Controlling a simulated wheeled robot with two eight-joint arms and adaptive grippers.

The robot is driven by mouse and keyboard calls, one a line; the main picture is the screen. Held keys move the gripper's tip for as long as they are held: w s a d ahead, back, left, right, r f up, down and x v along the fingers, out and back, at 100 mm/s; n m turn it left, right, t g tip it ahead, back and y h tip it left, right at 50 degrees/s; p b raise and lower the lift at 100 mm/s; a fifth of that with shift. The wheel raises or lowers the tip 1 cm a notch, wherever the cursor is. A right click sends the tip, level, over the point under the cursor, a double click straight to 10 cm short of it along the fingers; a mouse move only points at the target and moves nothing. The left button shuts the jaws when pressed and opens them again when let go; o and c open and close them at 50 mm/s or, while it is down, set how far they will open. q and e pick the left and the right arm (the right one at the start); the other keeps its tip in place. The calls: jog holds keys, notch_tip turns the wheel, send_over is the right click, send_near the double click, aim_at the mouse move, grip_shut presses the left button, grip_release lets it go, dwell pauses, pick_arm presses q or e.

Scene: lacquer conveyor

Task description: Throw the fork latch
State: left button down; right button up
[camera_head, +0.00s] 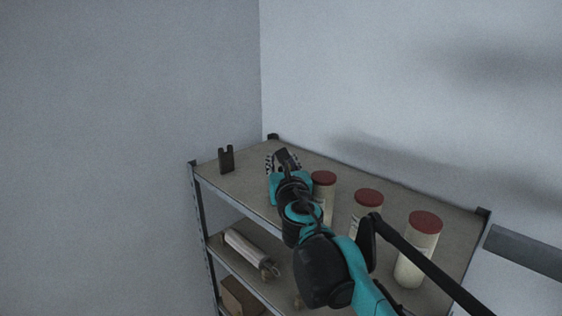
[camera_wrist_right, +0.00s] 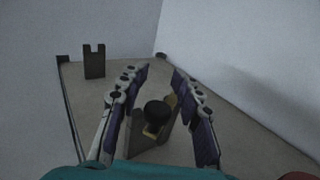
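A dark upright fork piece (camera_head: 226,159) with two prongs and a notch stands on the top shelf at its left end. It also shows in the right wrist view (camera_wrist_right: 94,61), beyond my fingers. A black round knob (camera_wrist_right: 157,112) on a brownish base or bracket (camera_wrist_right: 152,147) sits between the fingers of my right gripper (camera_wrist_right: 152,94). The fingers are spread on both sides of the knob, with gaps visible. In the head view my right gripper (camera_head: 281,162) is over the top shelf, right of the fork, and hides the knob. My left gripper is out of view.
The metal shelf unit (camera_head: 240,192) stands in the wall corner. Red-lidded jars (camera_head: 422,249) stand on the top shelf, one (camera_head: 325,180) close beside my right gripper. Lower shelves hold a pale long item (camera_head: 244,248) and a brown box (camera_head: 240,297). Shelf space around the fork is clear.

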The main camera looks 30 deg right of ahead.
dwell(0.3)
jog(key=v, duration=1.2)
